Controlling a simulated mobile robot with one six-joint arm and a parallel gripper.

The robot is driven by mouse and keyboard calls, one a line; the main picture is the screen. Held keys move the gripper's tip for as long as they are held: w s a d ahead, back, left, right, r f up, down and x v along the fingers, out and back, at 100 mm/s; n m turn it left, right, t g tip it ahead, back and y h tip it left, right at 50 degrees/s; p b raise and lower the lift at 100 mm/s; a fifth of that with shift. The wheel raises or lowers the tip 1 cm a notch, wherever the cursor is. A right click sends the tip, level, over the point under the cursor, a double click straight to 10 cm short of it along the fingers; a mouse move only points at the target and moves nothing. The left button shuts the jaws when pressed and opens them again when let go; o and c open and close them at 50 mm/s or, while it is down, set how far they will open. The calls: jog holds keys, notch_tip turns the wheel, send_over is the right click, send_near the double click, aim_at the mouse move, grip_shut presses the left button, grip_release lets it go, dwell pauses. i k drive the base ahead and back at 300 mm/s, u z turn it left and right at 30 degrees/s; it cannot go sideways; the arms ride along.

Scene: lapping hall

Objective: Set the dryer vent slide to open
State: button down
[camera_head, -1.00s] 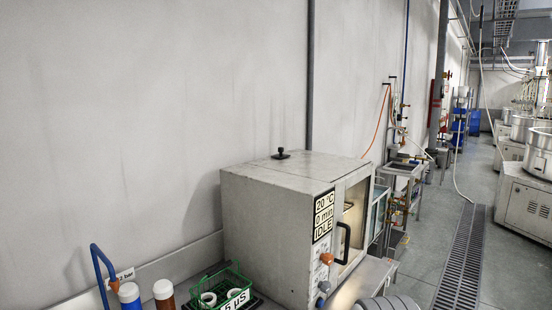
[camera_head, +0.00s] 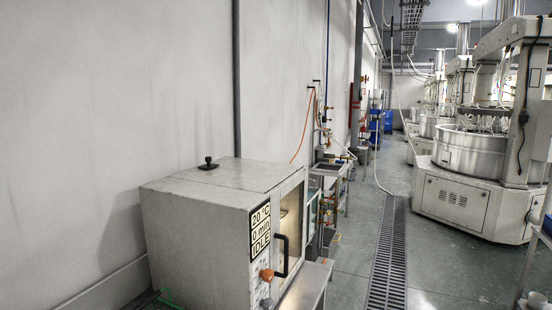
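The dryer (camera_head: 192,228) is a grey metal box at the lower left of the head view, against the wall. A small black knob (camera_head: 208,163) stands on its top, near the back; I cannot tell whether it is the vent slide or how it is set. The front has a display (camera_head: 259,232) reading 20 °C, 0 min, IDLE. Below it is an orange knob (camera_head: 266,275). A black handle (camera_head: 283,256) is on the glass door (camera_head: 291,232), which looks shut. My gripper is not in view.
A steel bench surface (camera_head: 306,287) lies right of the dryer. A green wire basket (camera_head: 160,298) just shows at the lower left. A floor drain grating (camera_head: 388,252) runs along the aisle. Large lapping machines (camera_head: 470,195) stand at the right. The aisle floor between is clear.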

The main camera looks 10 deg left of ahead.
aim_at(208, 167)
jog(key=z, duration=0.85)
jog(key=i, duration=1.95)
jog(key=u, duration=0.6)
jog(key=k, duration=0.1)
jog(key=u, duration=2.95)
jog(key=i, duration=0.9)
jog(key=u, duration=0.15)
